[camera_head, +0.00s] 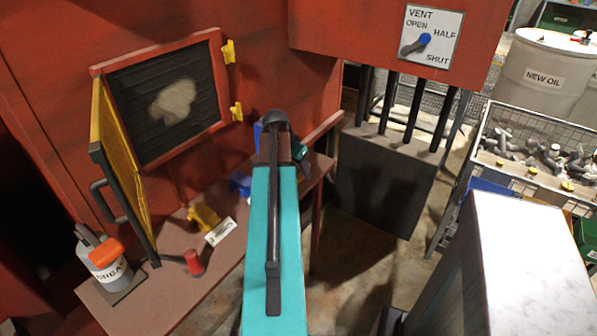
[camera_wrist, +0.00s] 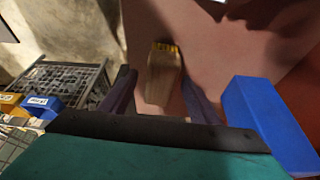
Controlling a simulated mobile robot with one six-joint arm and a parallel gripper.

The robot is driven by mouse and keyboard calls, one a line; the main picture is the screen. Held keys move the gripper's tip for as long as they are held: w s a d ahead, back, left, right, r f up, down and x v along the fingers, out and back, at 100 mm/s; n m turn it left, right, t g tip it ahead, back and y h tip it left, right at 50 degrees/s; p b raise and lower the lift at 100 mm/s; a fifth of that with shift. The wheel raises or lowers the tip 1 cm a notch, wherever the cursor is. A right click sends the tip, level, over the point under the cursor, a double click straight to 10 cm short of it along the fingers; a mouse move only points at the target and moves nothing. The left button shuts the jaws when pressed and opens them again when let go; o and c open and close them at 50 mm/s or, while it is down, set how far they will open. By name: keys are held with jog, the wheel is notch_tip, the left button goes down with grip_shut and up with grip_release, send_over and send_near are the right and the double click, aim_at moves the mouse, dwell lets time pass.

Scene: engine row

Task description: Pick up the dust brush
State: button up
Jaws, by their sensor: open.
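The dust brush (camera_wrist: 163,76) shows in the wrist view as a pale wooden block with a yellow end. It lies over the reddish-brown bench top, between the two dark fingers of my gripper (camera_wrist: 158,88). The fingers are open, one on each side of it, and I see no clear contact. How far the brush is below the fingertips is hard to tell. In the head view my teal arm hides the brush and most of my gripper.
A blue block (camera_wrist: 262,125) stands close to the right finger in the wrist view. On the bench (camera_head: 150,305) are a red-headed hammer (camera_head: 193,263), a grey bottle with an orange part (camera_head: 103,258) and a white label plate (camera_head: 221,231). A yellow-edged door (camera_head: 122,170) stands open at left.

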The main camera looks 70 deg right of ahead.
jog(key=shift+d+f, duration=0.15)
jog(key=shift+f, duration=0.35)
jog(key=shift+c, duration=0.4)
jog(key=c, duration=1.1)
